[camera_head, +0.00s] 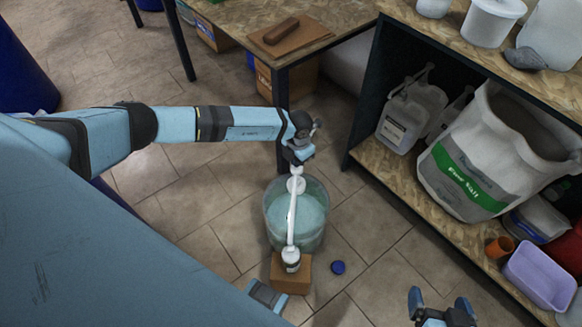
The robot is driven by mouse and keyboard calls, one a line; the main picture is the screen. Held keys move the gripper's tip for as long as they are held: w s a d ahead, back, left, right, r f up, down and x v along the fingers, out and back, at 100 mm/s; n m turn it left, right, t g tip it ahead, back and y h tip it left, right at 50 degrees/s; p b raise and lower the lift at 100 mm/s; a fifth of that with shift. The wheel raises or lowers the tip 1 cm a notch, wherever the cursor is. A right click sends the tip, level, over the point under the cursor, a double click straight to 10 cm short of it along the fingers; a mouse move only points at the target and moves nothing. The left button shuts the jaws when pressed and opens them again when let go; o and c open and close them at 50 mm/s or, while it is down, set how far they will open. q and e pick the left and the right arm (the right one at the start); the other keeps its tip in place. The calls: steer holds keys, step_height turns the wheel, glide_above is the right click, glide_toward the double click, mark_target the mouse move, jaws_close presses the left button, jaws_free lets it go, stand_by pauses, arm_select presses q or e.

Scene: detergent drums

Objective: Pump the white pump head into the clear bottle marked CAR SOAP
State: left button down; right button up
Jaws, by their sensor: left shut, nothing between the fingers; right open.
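A white pump head (296,185) stands over an open-topped clear drum (320,214) holding teal liquid. A long white spout (292,220) runs from it toward the front. The spout's near end is over a small bottle (291,260) on a brown box (283,279); I cannot read the bottle's marking or see how much is in it. My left gripper (299,156) is shut and empty, just above the pump head; I cannot tell whether they touch. My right gripper (440,306) is open and empty at the bottom right, away from the drum.
A blue cap (338,267) lies on the tiled floor right of the box. A wooden table (335,14) is behind. Floor between drum and shelf is clear.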

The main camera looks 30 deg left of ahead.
mark_target(297, 172)
steer(key=shift+f, duration=0.1)
arm_select(q)
steer(key=shift+f, duration=0.25)
steer(key=shift+f+b, duration=1.2)
steer(key=shift+f, duration=0.1)
steer(key=shift+f+b, duration=1.25)
steer(key=shift+f, duration=0.5)
arm_select(e)
steer(key=shift+f, duration=2.6)
arm_select(q)
steer(key=shift+r+p, duration=2.75)
steer(key=shift+r, duration=0.55)
arm_select(e)
steer(key=shift+r, duration=2.75)
arm_select(q)
step_height(297, 172, up, 6)
steer(key=p, duration=0.5)
arm_select(e)
step_height(297, 172, up, 5)
steer(key=shift+f, duration=0.1)
